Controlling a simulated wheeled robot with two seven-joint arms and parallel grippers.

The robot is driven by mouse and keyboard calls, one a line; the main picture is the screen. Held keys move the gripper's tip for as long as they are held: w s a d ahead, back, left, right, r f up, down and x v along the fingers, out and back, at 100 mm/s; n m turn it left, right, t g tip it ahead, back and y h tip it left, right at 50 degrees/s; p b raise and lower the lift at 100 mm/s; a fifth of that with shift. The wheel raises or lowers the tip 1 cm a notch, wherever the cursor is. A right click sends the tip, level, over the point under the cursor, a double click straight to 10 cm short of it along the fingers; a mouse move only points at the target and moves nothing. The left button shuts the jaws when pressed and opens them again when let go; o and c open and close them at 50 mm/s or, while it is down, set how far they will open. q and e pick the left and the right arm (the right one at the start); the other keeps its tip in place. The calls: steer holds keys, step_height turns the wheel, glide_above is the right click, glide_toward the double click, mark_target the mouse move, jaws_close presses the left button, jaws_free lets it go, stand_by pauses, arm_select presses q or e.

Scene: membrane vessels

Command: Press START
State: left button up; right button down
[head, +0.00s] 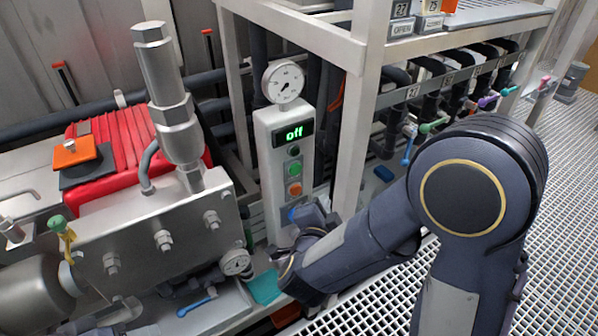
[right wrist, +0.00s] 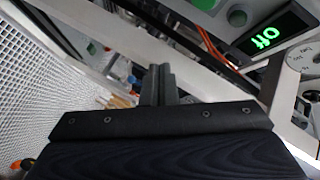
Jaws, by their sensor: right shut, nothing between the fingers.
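The white control box (head: 272,215) stands upright left of the shelf frame post. Below the display are a dark green button (head: 293,151), a brighter green button (head: 294,169) and an orange button (head: 294,189). No START label is readable. My right gripper (head: 310,214) is in front of the box's lower part, below the orange button; contact cannot be told. In the right wrist view its fingers (right wrist: 159,75) are together and empty, and the display (right wrist: 266,38) shows at upper right. My left gripper is not in view.
A pressure gauge (head: 283,81) sits on top of the box. A metal pump block (head: 160,235) with a red finned part (head: 135,140) stands at left. The white shelf post (head: 355,130) rises just right of the box. Valves with coloured handles line the right side.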

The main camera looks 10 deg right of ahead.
glide_toward(301, 170)
steer(key=w+d+f, duration=0.2)
steer(key=d, duration=0.2)
steer(key=shift+w+a+r+p, duration=0.1)
steer(key=shift+w+a+p, duration=0.1)
steer(key=shift+w, duration=0.3)
steer(key=shift+w+a+r+p, duration=0.1)
steer(key=shift+w+a+p, duration=0.15)
steer(key=shift+w, duration=0.3)
stand_by(1.3)
steer(key=shift+w+a, duration=0.15)
steer(key=shift+w, duration=0.25)
steer(key=shift+w+a, duration=0.15)
steer(key=shift+w, duration=0.25)
stand_by(0.5)
steer(key=shift+s, duration=0.2)
steer(key=shift+s+d+b, duration=0.25)
steer(key=shift+s+b, duration=0.05)
steer(key=shift+s, duration=0.3)
